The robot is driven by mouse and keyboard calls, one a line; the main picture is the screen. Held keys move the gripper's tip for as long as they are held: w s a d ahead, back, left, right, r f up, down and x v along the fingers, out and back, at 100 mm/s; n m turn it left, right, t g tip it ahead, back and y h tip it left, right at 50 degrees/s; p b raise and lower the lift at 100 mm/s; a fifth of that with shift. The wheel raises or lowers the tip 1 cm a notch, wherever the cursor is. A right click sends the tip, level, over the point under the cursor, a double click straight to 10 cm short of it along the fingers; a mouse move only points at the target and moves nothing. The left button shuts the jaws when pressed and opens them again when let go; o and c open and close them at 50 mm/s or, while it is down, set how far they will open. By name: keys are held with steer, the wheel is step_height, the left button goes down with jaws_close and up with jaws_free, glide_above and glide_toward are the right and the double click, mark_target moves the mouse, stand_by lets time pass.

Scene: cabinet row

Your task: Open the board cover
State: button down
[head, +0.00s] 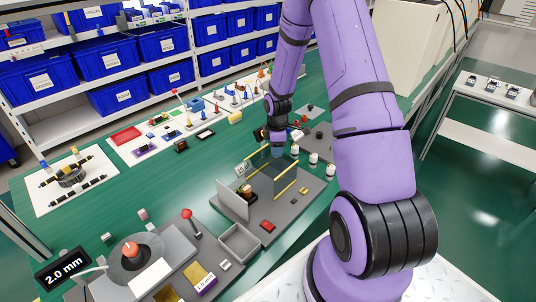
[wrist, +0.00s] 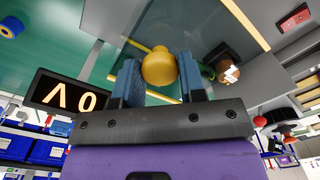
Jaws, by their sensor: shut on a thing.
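The board cover (head: 286,176) looks like a see-through panel with yellow edges. It stands tilted above a grey base plate (head: 262,222) in the head view. In the wrist view its clear pane (wrist: 205,30) fills the upper middle, with a yellow edge strip along its right side. My gripper (head: 277,148) is at the far side of the cover. In the wrist view its blue fingers (wrist: 158,78) are shut on a yellow round knob (wrist: 158,66). How the knob joins the cover is hidden by the fingers.
A light upright panel (head: 232,200) and a red block (head: 267,226) are on the same base. A grey open tray (head: 240,243) stands in front. Small white cylinders (head: 314,158) stand right of the cover. A display (wrist: 65,92) is close left of my fingers.

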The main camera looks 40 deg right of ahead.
steer(key=shift+w+d, duration=0.1)
steer(key=shift+d, duration=0.25)
steer(key=c, duration=0.7)
jaws_free()
steer(key=shift+r, duration=0.1)
step_height(320, 180, up, 11)
